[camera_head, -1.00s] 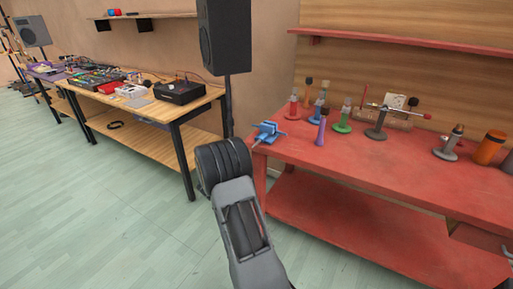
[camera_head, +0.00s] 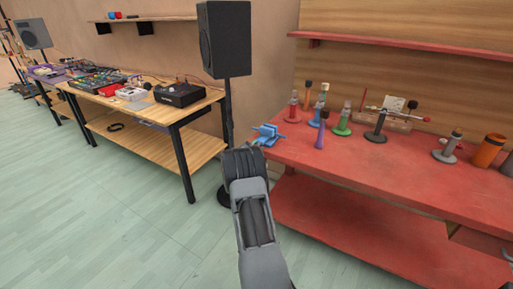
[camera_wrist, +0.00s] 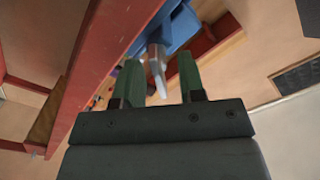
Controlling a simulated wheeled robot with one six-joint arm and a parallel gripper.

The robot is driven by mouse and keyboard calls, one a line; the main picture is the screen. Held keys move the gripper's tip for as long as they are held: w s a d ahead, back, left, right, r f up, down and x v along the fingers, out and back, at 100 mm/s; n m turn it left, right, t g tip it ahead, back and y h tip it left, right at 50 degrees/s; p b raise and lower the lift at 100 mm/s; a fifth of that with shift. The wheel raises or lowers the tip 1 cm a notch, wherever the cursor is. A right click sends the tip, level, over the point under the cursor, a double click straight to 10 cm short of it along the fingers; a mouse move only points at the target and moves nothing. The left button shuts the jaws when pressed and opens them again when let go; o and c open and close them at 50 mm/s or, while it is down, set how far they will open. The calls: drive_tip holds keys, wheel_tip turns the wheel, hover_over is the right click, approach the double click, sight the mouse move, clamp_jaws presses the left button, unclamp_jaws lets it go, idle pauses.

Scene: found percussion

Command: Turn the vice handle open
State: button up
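The blue vice (camera_head: 268,135) is mounted at the left front corner of the red bench. In the wrist view its blue body (camera_wrist: 182,30) is at the top, close ahead of my gripper. A pale grey metal bar (camera_wrist: 158,72), which looks like the vice handle, sticks out from it. My gripper (camera_wrist: 157,72) is open, with a green finger on each side of this bar. The bar appears between the fingers, with gaps on both sides; I cannot tell its depth. In the head view my arm hides the gripper's fingers and the handle.
The red bench (camera_head: 400,180) holds several coloured stands along its back and an orange cylinder (camera_head: 488,151) at right. A black speaker (camera_head: 224,38) on a stand is just left of the vice. A wooden table (camera_head: 150,112) with electronics is farther left. The floor at left is clear.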

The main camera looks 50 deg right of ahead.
clamp_jaws()
idle(0.4)
drive_tip(key=shift+n, duration=0.4)
drive_tip(key=n+p, duration=0.1)
drive_tip(key=n, duration=0.4)
drive_tip(key=shift+w+r, duration=0.1)
drive_tip(key=shift+w, duration=0.05)
drive_tip(key=n+p, duration=0.2)
drive_tip(key=n, duration=0.3)
drive_tip(key=shift+w, duration=0.15)
drive_tip(key=n+p, duration=0.2)
drive_tip(key=n, duration=0.4)
drive_tip(key=shift+w+a+n, duration=0.1)
drive_tip(key=shift+n, duration=0.3)
drive_tip(key=n+p, duration=0.1)
drive_tip(key=n, duration=0.2)
drive_tip(key=shift+w+f+n+p, duration=0.15)
drive_tip(key=shift+n+p, duration=0.3)
drive_tip(key=shift+n, duration=1.35)
drive_tip(key=shift+f+n, duration=0.1)
drive_tip(key=shift+n, duration=0.2)
